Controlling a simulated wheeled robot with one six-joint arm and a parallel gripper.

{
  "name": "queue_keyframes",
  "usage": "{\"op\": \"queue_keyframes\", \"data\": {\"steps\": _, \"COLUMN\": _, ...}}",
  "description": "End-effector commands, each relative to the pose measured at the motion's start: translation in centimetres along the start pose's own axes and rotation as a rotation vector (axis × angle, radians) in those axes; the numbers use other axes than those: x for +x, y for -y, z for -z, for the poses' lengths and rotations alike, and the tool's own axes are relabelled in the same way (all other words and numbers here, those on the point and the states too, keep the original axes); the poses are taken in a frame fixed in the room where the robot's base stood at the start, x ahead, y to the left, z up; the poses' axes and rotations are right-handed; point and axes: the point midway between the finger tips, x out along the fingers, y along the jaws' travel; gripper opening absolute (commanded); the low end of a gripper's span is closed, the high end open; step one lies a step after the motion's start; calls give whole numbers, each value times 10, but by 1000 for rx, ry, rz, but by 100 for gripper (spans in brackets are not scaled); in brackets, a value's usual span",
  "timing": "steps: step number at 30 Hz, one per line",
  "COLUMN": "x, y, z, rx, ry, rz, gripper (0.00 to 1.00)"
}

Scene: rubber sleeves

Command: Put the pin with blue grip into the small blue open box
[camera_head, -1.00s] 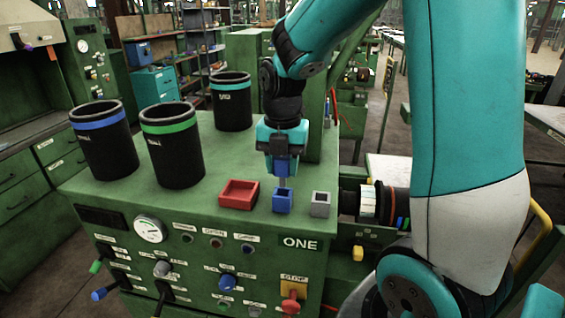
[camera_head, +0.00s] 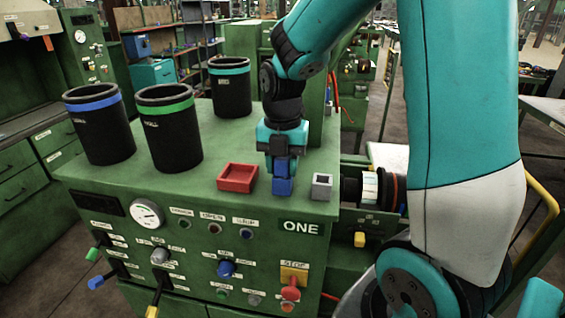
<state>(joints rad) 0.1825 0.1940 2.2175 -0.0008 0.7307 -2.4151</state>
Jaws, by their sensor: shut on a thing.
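My gripper (camera_head: 281,158) points straight down above the front of the green machine top. It is shut on the pin with blue grip (camera_head: 281,168), held upright. The pin's thin shaft is hidden from view. The small blue open box (camera_head: 282,188) is directly below the grip, near the front edge. The grip and the box's upper edge overlap in the picture. I cannot tell whether they touch.
A red open box (camera_head: 238,184) is left of the blue box, and a small grey open box (camera_head: 321,192) is right. Black sleeves with blue (camera_head: 102,135), green (camera_head: 171,140) and teal (camera_head: 231,95) bands stand left and behind. Bare green top (camera_head: 225,140) lies between.

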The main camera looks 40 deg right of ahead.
Motion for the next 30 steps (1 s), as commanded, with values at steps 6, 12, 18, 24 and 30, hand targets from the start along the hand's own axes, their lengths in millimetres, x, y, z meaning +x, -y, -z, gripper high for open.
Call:
{"op": "queue_keyframes", "data": {"steps": 6, "x": 0, "y": 0, "z": 0, "rx": 0, "ry": 0, "rz": 0, "gripper": 14}}
{"op": "queue_keyframes", "data": {"steps": 12, "x": 0, "y": 0, "z": 0, "rx": 0, "ry": 0, "rz": 0, "gripper": 68}}
{"op": "queue_keyframes", "data": {"steps": 18, "x": 0, "y": 0, "z": 0, "rx": 0, "ry": 0, "rz": 0, "gripper": 68}}
{"op": "queue_keyframes", "data": {"steps": 24, "x": -14, "y": -1, "z": -1, "rx": 0, "ry": 5, "rz": -4, "gripper": 68}}
{"op": "queue_keyframes", "data": {"steps": 30, "x": -57, "y": -1, "z": -1, "rx": 0, "ry": 7, "rz": -7, "gripper": 68}}
